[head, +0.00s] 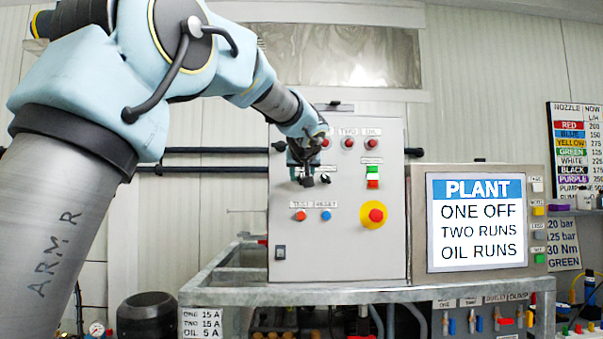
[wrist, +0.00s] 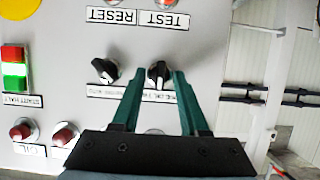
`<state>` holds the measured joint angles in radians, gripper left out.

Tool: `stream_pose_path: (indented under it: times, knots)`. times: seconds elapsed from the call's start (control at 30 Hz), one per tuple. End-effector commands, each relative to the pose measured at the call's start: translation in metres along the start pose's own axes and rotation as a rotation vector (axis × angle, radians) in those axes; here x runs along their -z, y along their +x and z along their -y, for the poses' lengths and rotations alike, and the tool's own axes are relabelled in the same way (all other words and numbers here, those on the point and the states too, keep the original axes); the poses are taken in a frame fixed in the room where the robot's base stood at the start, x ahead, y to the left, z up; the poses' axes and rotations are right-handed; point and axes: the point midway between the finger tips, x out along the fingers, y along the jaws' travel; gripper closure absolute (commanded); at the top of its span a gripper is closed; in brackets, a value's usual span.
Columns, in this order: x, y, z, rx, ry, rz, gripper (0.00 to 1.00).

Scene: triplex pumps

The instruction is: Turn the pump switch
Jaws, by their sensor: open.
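Two black rotary knobs sit side by side on the grey control panel (head: 340,240). In the wrist view, which is upside down, one knob (wrist: 158,75) lies between the tips of my two green fingers, and the other knob (wrist: 105,71) is just outside the left finger. The label strip by them is partly covered by my fingers, so I cannot tell which knob is the pump switch. My gripper (wrist: 158,74) is open, with a finger either side of the first knob; contact is not clear. In the head view my gripper (head: 306,178) hides that knob, and the other knob (head: 325,179) shows beside it.
TEST button (head: 300,216) and RESET button (head: 325,215) sit below the knobs. A red emergency stop on yellow (head: 375,215) and a red-green start/halt button (head: 372,177) are to the right. A screen (head: 477,222) reads "ONE OFF, TWO RUNS, OIL RUNS".

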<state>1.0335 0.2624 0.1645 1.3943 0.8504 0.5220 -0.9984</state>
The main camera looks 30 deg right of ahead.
Motion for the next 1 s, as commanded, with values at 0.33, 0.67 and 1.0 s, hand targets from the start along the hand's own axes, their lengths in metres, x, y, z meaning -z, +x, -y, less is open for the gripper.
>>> stream_pose_path:
  times: [0.33,0.67,1.0]
  knots:
    - [-0.0003,0.0004,0.0002,0.000,0.000,0.000,0.70]
    - [-0.0003,0.0002,0.0000,0.000,0.000,0.000,1.00]
    - [-0.0003,0.0002,-0.0001,0.000,0.000,0.000,1.00]
